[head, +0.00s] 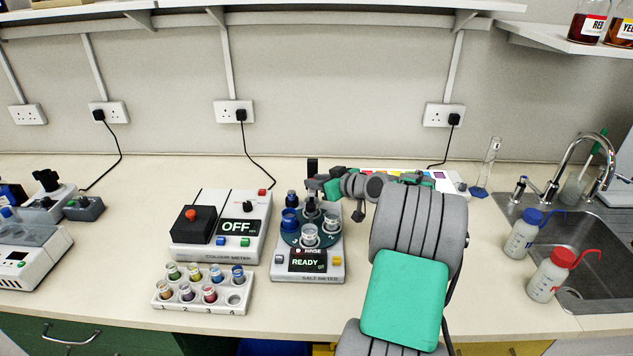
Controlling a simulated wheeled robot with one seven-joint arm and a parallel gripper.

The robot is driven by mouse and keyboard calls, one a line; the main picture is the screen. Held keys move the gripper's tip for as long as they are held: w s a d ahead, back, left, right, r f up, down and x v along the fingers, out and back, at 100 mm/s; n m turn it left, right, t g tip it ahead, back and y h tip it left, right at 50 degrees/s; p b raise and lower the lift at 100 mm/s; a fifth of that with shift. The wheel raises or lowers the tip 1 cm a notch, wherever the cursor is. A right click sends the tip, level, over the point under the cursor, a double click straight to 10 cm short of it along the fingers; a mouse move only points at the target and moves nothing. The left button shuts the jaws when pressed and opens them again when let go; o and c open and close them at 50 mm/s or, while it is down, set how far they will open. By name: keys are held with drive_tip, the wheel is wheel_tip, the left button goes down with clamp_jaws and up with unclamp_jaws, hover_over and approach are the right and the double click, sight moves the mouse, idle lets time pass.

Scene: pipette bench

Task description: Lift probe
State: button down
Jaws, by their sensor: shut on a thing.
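The salt meter (334,272) stands on the bench at centre, its screen reading READY. On it is a dark blue carousel with several beakers, among them a clear one (309,235) at the front marked RINSE. My gripper (314,186) reaches in from the right over the carousel. It is shut on the probe (311,205), a dark upright piece above the carousel's middle. The fingers and nearby dark parts overlap, so the probe's lower end is hard to make out. I cannot tell whether its tip is in a beaker.
The colour meter (190,254), reading OFF, stands close on the left. A white rack (204,304) of small vials is in front of it. Two wash bottles (522,234) (549,277) stand by the sink (590,250) at right.

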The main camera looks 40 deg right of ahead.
drive_tip(key=shift+r, duration=0.15)
idle(0.5)
wheel_tip(320, 180, up, 6)
drive_tip(key=shift+f+b, duration=0.15)
drive_tip(key=shift+b, duration=0.15)
drive_tip(key=c, duration=1.6)
unclamp_jaws()
drive_tip(key=shift+o, duration=0.4)
drive_tip(key=shift+f, duration=0.1)
drive_tip(key=b+v, duration=0.1)
drive_tip(key=v, duration=0.7)
drive_tip(key=shift+b, duration=0.35)
drive_tip(key=shift+w+f, duration=0.1)
